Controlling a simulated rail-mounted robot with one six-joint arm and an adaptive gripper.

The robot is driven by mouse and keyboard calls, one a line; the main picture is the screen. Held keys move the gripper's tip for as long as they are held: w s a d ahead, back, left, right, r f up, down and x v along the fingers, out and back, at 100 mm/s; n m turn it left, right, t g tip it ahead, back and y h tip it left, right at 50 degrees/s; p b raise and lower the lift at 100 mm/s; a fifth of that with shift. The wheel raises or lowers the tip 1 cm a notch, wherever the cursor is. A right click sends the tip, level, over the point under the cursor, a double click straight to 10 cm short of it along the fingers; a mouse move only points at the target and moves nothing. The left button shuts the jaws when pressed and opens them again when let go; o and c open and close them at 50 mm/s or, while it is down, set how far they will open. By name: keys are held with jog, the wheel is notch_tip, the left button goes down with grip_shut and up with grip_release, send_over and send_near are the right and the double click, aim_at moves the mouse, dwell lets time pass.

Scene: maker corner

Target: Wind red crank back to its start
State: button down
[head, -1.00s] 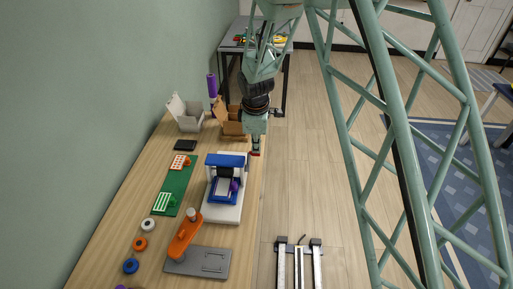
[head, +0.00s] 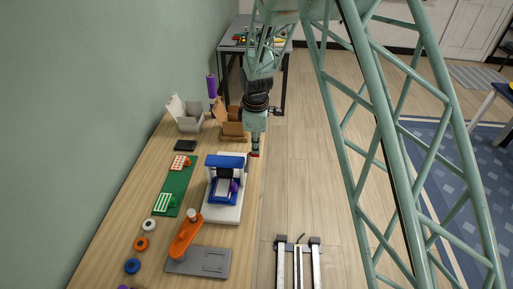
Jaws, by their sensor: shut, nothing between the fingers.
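A small red piece (head: 254,154) shows right at the tip of my gripper (head: 255,149), by the right edge of the bench. It may be the red crank, but it is too small to tell its shape or how far it is turned. My gripper points down there, shut with nothing held, and I cannot tell whether it touches the red piece. Just to the left stands a white and blue machine (head: 226,162) with a purple part (head: 234,187) on its right side. Any link between it and the red piece is hidden.
An orange lever press (head: 186,235) on a grey plate (head: 214,262) stands nearer.

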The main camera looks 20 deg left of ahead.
jog(key=shift+w+a+f+g+p, duration=0.1)
jog(key=shift+w+f+g+p, duration=0.15)
jog(key=shift+g+p, duration=0.4)
